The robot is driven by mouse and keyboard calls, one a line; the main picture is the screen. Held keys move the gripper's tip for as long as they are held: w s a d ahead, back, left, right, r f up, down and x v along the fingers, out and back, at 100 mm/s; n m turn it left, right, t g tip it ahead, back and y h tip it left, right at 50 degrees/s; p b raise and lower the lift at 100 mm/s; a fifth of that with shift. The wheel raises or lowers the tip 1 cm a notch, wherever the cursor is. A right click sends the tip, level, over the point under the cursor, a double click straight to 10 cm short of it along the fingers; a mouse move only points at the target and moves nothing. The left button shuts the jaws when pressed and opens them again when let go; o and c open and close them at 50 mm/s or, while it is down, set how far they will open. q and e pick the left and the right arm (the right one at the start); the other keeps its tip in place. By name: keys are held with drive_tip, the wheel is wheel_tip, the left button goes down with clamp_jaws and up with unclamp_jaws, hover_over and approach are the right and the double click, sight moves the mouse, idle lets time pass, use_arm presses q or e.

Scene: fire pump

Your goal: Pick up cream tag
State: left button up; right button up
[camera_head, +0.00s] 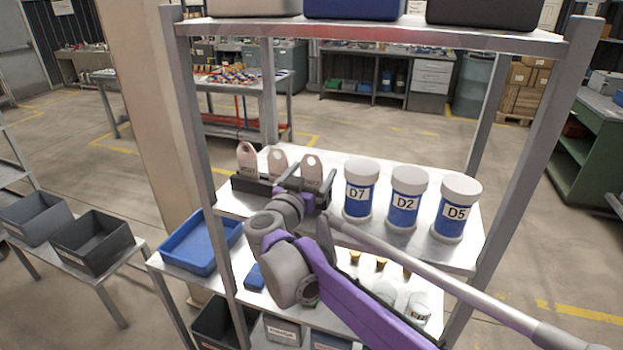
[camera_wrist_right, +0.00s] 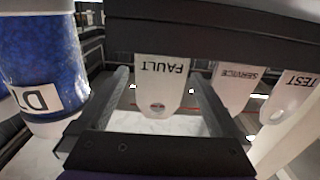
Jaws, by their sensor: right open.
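Three pale tags stand upright in a dark holder (camera_head: 257,187) on the shelf. The right one (camera_head: 312,165), the middle one (camera_head: 278,161) and the left one (camera_head: 246,158) look close in colour. In the upside-down wrist view they read FAULT (camera_wrist_right: 161,92), SERVICE (camera_wrist_right: 235,88) and TEST (camera_wrist_right: 293,95). I cannot tell for certain which is the cream tag. My right gripper (camera_head: 308,199) is at the holder's right end. In the wrist view its open fingers (camera_wrist_right: 163,84) lie on either side of the FAULT tag, with gaps visible. My left gripper is not in view.
Blue-and-white jars D7 (camera_head: 360,189), D2 (camera_head: 407,198) and D5 (camera_head: 456,208) stand right of the holder; D7 (camera_wrist_right: 42,65) is close to my gripper. Metal posts (camera_head: 202,150) frame the shelf. A blue tray (camera_head: 200,243) sits lower left.

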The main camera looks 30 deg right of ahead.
drive_tip(key=c, duration=1.4)
drive_tip(key=shift+o, duration=0.2)
